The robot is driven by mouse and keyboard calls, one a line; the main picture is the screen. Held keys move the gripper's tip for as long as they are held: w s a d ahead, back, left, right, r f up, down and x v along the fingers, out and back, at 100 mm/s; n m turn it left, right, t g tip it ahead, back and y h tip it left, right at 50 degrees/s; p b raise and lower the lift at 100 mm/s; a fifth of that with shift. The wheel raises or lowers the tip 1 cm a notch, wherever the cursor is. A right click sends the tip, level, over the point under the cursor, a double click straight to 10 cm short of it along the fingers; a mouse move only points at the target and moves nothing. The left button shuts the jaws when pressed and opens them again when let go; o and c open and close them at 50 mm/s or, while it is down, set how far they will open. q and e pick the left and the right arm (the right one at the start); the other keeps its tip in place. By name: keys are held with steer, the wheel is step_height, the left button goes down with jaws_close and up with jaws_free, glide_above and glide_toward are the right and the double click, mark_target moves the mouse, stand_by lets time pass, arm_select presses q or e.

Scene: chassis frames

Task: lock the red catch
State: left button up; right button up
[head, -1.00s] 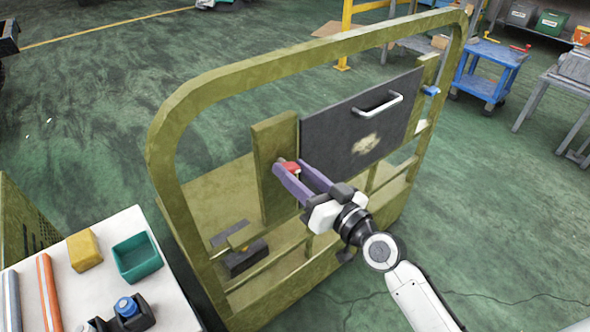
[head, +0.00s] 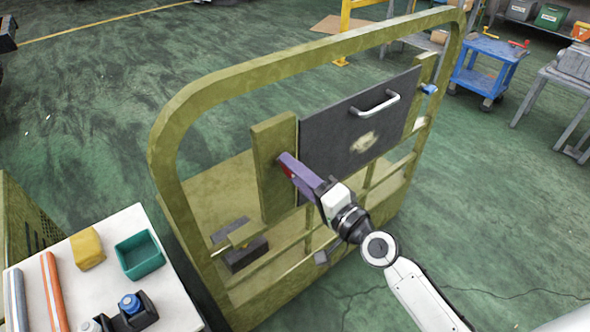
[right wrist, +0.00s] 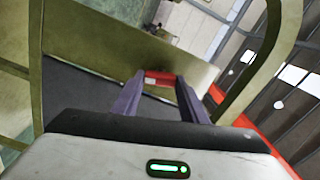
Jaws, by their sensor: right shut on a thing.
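The red catch (head: 291,173) is on the olive post at the left edge of the dark panel (head: 350,125). In the head view only a sliver of it shows behind my purple fingers. In the right wrist view the red catch (right wrist: 158,78) shows between the fingertips. My right gripper (head: 286,164) is shut on it, its fingers overlapping in the head view; it also shows in the right wrist view (right wrist: 161,80). The panel, with a white handle (head: 375,104), stands in the olive frame (head: 300,62). My left gripper is not in view.
A blue catch (head: 429,89) is at the panel's right side. A blue cart (head: 487,68) stands at back right. The floor right of the frame is clear.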

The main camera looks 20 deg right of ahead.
steer(key=shift+m, duration=1.5)
steer(key=o, duration=1)
steer(key=shift+o, duration=0.2)
steer(key=shift+s+f, duration=0.1)
steer(key=b+v, duration=0.2)
steer(key=v, duration=0.8)
steer(key=shift+s, duration=0.1)
